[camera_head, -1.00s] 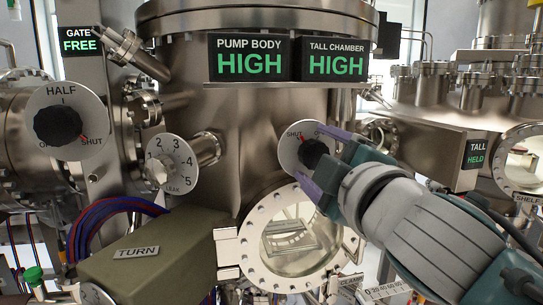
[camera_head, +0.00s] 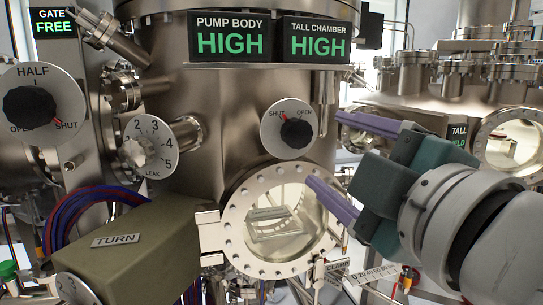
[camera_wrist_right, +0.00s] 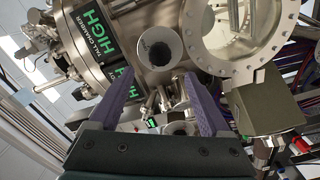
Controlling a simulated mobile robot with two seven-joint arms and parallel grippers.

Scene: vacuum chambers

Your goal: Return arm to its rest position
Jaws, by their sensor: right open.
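My right gripper (camera_head: 348,165) is open and empty, its two purple fingers spread apart. In the head view it is right of the shut/open valve knob (camera_head: 296,133) and apart from it. The knob is black on a white dial, with its red mark towards SHUT. In the right wrist view the gripper (camera_wrist_right: 162,100) shows its fingers apart with nothing between them, and the knob (camera_wrist_right: 157,52) lies beyond them. My right arm comes in from the right. My left gripper is not in view.
A HALF/OPEN/SHUT dial (camera_head: 30,103), a LEAK dial (camera_head: 142,150) and a TURN box (camera_head: 150,245) are at left. A CLAMP scale (camera_head: 380,278) is below.

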